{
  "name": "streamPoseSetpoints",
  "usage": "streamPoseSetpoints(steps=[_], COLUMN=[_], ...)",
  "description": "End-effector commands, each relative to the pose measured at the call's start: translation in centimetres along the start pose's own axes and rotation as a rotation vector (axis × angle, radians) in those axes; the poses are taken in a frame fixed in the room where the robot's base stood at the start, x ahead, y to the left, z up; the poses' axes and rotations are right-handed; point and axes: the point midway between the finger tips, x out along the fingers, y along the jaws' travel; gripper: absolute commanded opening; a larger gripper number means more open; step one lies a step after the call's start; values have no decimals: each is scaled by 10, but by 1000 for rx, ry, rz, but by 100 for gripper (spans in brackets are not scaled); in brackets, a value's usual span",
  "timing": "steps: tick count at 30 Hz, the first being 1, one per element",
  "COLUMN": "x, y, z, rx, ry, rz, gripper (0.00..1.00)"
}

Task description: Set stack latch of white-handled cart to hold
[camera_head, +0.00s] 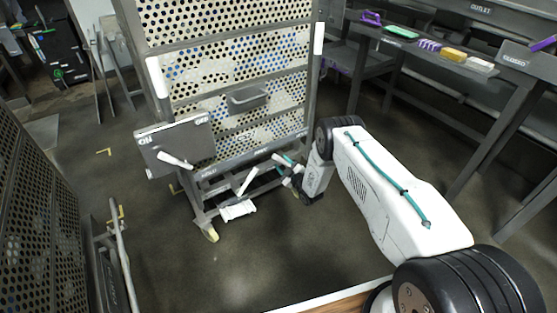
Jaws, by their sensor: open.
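The white-handled cart (238,45) stands upright in the middle of the head view, a tall grey frame with perforated panels. A white handle (157,77) is on its left post and another white handle (319,38) is on its right post. On its low front rail a white lever (246,181) stands tilted, top to the right. It looks like the stack latch; the small labels near it are too small to read. My gripper (281,169) is open, with nothing seen between its fingers, low at the cart's right front, just right of the lever and apparently apart from it.
A grey plate (190,138) with a white lever juts from the cart's left side. A white pedal (238,210) sits low in front. Another perforated cart (35,190) stands at left. A bench (425,55) with small items is at right. The floor in front is clear.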

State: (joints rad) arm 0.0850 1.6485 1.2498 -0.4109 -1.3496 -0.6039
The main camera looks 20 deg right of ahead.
Motion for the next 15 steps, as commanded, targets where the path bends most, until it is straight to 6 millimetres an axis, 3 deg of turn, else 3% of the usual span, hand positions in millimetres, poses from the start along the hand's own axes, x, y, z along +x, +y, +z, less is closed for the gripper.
streamPoseSetpoints(steps=[7,15], x=[33,40], y=[0,0], z=[0,0], rx=[0,2], ry=[-1,-3], rz=[0,-1], gripper=[44,44])
